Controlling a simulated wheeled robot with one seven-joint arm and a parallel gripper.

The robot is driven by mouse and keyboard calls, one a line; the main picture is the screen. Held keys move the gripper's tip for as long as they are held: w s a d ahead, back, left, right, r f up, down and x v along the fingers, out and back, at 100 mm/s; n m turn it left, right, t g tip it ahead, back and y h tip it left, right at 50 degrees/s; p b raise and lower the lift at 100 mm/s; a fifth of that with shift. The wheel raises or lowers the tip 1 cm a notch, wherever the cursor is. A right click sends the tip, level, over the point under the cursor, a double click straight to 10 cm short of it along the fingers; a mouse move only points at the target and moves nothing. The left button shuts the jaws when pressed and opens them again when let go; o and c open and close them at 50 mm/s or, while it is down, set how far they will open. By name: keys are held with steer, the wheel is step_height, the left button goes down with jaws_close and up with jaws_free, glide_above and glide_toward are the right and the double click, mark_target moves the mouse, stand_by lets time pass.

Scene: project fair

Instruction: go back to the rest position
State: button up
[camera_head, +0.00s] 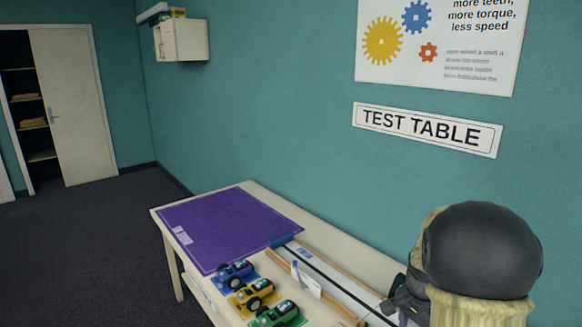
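My arm fills the lower right corner of the head view, with a large dark round joint and beige links. The dark part at its left side, low over the right end of the test table (343,240), looks like my gripper (394,303). It is small and partly hidden by my own arm, so I cannot see whether its fingers are apart or hold anything.
A purple mat (225,228) covers the table's far end. Blue (235,273), yellow (252,295) and green (277,314) toy vehicles stand along the near-left edge. A track with wooden rails (318,275) runs beside them. The dark floor to the left is clear.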

steer(key=s+a+r+n+t+y+p, duration=0.1)
steer(key=s+a+r+n+t+p, duration=0.1)
steer(key=s+a+n, duration=1)
steer(key=shift+a+r+n, duration=0.4)
steer(key=shift+a+r, duration=0.25)
steer(key=shift+a, duration=0.4)
